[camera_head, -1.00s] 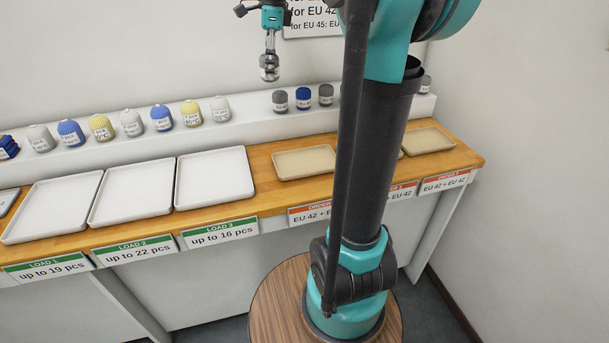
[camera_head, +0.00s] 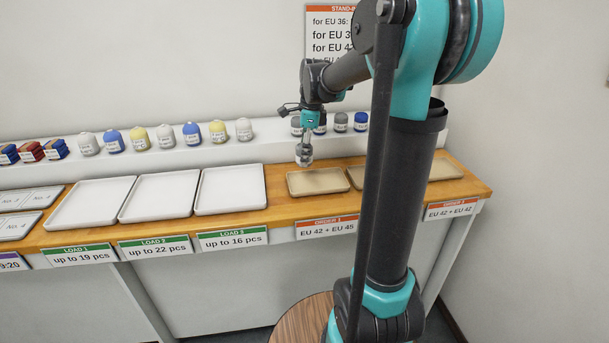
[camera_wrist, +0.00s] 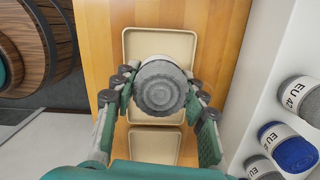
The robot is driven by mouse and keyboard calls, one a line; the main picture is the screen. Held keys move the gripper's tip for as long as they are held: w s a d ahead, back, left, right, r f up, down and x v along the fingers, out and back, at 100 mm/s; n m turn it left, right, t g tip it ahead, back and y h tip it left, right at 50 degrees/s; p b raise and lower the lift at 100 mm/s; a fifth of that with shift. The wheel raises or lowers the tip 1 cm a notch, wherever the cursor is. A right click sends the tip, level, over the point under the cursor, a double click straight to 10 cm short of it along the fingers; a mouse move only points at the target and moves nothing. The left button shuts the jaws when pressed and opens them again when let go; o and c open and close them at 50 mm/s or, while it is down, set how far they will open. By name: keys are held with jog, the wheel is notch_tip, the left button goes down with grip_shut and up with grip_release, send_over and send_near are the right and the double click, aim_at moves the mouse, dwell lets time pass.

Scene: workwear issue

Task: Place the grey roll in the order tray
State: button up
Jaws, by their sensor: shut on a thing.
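My gripper (camera_head: 304,150) is shut on a grey roll with a white band. In the wrist view the gripper (camera_wrist: 160,88) has a finger on each side of the grey roll (camera_wrist: 160,90). The roll also shows in the head view (camera_head: 304,160), small and just above a beige tray. That order tray (camera_head: 318,189), labelled "EU 42 + EU 45", stands on the wooden counter. It shows under the roll in the wrist view (camera_wrist: 133,44). Whether the roll touches the tray cannot be told. A second beige tray (camera_wrist: 153,148) lies beside it, and my arm partly hides the trays on the right.
Grey and blue rolls (camera_wrist: 290,148) also stand at the right in the wrist view. White load trays (camera_head: 229,188) and a wooden counter (camera_head: 279,207) lie to the left.

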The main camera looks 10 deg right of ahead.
jog(key=shift+f, duration=3.85)
jog(key=shift+f, duration=0.1)
jog(key=o, duration=1.1)
jog(key=shift+o, duration=0.2)
jog(key=r, duration=0.4)
jog(key=d+r, duration=0.1)
jog(key=r, duration=0.7)
jog(key=shift+d+r, duration=0.1)
jog(key=shift+d, duration=0.1)
